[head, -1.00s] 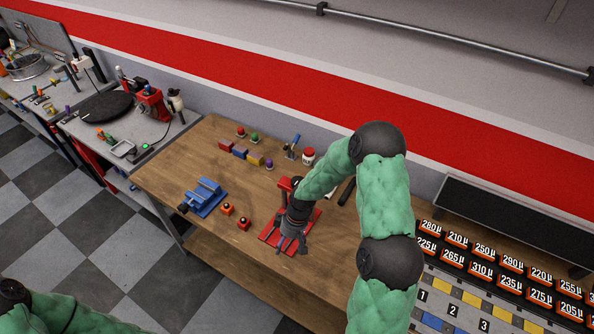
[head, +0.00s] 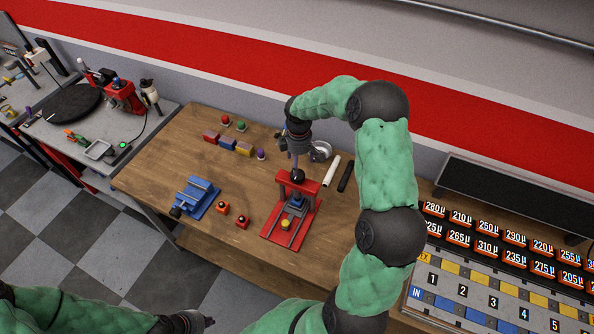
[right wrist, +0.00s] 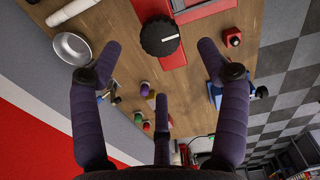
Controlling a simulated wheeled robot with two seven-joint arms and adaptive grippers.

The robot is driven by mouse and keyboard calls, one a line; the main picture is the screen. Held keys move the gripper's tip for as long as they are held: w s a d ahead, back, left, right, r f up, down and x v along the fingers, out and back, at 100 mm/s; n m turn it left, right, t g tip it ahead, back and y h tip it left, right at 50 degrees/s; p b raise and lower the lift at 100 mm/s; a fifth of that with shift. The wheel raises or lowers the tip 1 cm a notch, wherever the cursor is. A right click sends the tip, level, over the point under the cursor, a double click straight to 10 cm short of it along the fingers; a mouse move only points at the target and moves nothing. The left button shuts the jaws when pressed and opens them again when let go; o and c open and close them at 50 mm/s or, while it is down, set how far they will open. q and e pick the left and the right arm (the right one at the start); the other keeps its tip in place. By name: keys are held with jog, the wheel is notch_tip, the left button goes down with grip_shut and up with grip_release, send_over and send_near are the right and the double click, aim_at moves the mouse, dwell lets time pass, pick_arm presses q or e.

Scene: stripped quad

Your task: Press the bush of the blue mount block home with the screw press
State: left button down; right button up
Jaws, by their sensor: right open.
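The red screw press (head: 312,188) stands on the wooden bench, with a black knob (head: 298,176) on top. In the right wrist view, the knob (right wrist: 160,36) has a white mark and lies beyond the fingertips. My right gripper (head: 295,160) is open and empty, just behind and above the knob, not closed on it. A small blue block (head: 228,143) sits in a row between a red and a yellow one. Inside the press I see a bluish part and a yellow spot (head: 286,223); I cannot tell what they are. My left gripper (head: 205,321) is low at the bottom edge, its fingers unclear.
A blue vise (head: 195,195) and two small orange-red blocks (head: 222,208) stand left of the press. A silver dish (head: 322,150), a white roll (head: 332,170) and a black bar (head: 346,177) lie at its back right.

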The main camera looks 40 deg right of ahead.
aim_at(298, 177)
jog(key=f, duration=0.4)
jog(key=f+p, duration=0.1)
jog(key=f, duration=0.1)
jog(key=shift+w, duration=0.3)
jog(key=shift+s+f, duration=0.1)
jog(key=shift+f, duration=0.65)
jog(key=shift+r, duration=0.1)
jog(key=c, duration=1.1)
jog(key=o, duration=1.1)
jog(key=shift+r, duration=0.1)
